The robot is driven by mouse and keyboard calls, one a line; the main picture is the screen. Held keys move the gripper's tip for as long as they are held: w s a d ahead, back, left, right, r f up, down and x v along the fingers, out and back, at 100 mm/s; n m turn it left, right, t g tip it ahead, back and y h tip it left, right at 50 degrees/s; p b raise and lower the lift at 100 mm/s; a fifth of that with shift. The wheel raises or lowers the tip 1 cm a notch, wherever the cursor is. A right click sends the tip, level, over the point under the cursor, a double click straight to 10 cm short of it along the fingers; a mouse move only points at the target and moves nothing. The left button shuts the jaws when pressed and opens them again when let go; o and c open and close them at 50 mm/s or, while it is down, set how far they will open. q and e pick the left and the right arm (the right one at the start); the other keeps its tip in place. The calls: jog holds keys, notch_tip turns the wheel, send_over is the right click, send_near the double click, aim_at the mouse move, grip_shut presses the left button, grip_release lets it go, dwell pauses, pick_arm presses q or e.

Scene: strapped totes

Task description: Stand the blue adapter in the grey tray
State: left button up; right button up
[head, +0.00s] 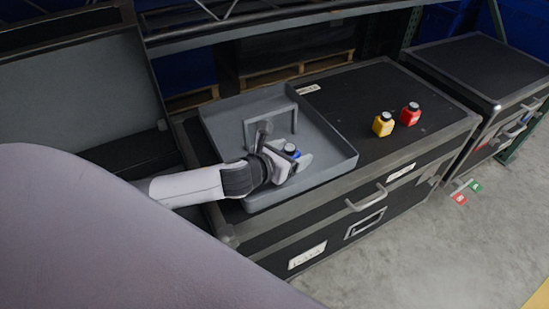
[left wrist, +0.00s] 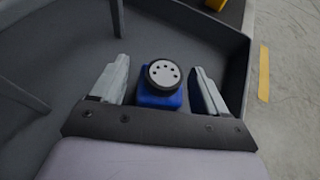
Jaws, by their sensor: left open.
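The blue adapter (left wrist: 160,98) has a dark round cap with a pale, dotted top. It stands upright inside the grey tray (head: 333,165), near the front wall. In the head view the adapter (head: 291,150) is partly hidden by my left gripper (head: 292,163). In the left wrist view my left gripper (left wrist: 160,85) is open, with one finger on each side of the adapter and a visible gap on both sides. The tray's wall (left wrist: 233,60) is close beyond the right finger. My right gripper is not in view.
The tray lies on a black case (head: 345,92). A yellow adapter (head: 383,125) and a red adapter (head: 410,114) stand on the case, right of the tray. A grey bracket-like frame (head: 272,112) rises inside the tray behind my gripper. Another black case (head: 478,70) stands at right.

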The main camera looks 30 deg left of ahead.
pick_arm(q)
jog(key=p+v, duration=0.1)
jog(key=v, duration=0.8)
jog(key=shift+s+p, duration=0.1)
jog(key=shift+p, duration=0.25)
jog(key=shift+v, duration=0.8)
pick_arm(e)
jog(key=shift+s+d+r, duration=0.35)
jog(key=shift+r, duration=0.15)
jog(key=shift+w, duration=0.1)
pick_arm(q)
jog(key=shift+s, duration=0.1)
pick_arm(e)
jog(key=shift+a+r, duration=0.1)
